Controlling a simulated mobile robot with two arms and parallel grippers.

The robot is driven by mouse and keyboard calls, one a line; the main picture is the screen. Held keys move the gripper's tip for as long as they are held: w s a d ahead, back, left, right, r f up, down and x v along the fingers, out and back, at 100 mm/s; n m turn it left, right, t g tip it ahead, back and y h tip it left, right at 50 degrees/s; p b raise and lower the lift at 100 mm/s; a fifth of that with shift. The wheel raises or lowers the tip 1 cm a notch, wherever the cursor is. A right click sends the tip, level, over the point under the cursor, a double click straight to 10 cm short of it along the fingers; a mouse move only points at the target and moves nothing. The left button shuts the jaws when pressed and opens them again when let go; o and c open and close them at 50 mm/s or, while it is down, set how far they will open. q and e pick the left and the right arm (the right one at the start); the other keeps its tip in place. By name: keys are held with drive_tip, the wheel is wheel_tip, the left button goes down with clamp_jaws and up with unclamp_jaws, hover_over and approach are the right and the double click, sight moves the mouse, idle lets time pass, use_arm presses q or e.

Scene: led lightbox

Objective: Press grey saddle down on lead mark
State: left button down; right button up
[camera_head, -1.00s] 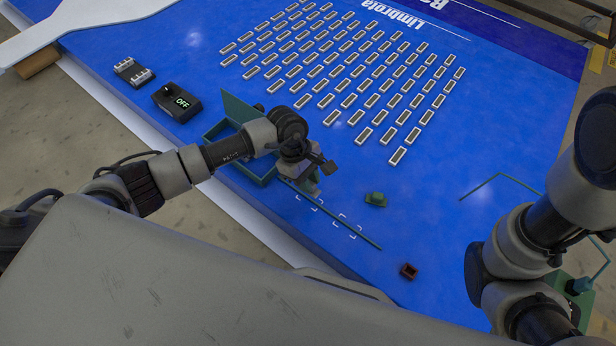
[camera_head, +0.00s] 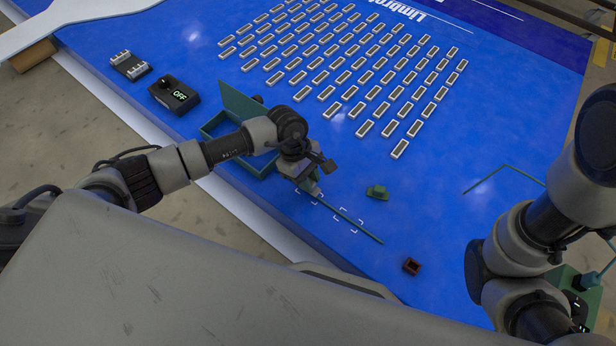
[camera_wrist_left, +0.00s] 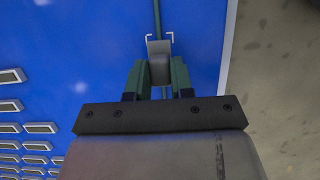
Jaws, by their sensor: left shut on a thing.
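My left gripper (camera_wrist_left: 159,76) is shut on the grey saddle (camera_wrist_left: 159,47), a small block with a flat plate, in the left wrist view. The thin teal lead (camera_wrist_left: 157,14) runs straight under the saddle. White corner marks (camera_wrist_left: 148,38) flank the saddle's far end. In the head view my left gripper (camera_head: 314,190) is low over the lead (camera_head: 360,229), at one bracket mark (camera_head: 309,197). A second bracket mark (camera_head: 348,219) lies further along the lead, empty. I cannot tell whether the saddle touches the board. My right gripper is out of the picture.
A green open box (camera_head: 262,168) stands beside my left arm. A green piece (camera_head: 377,192) and a dark red piece (camera_head: 411,266) lie on the blue board (camera_head: 440,190). Rows of light modules (camera_head: 355,65) fill the far side.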

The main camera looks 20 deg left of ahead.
use_arm(q)
drive_tip(key=shift+f+b, duration=1.05)
drive_tip(key=shift+f, duration=0.2)
drive_tip(key=c, duration=0.9)
unclamp_jaws()
drive_tip(key=shift+r, duration=0.15)
drive_tip(key=shift+p+v, duration=2.1)
drive_tip(key=shift+v, duration=0.85)
drive_tip(key=shift+p+v, duration=0.55)
drive_tip(key=shift+v, duration=0.4)
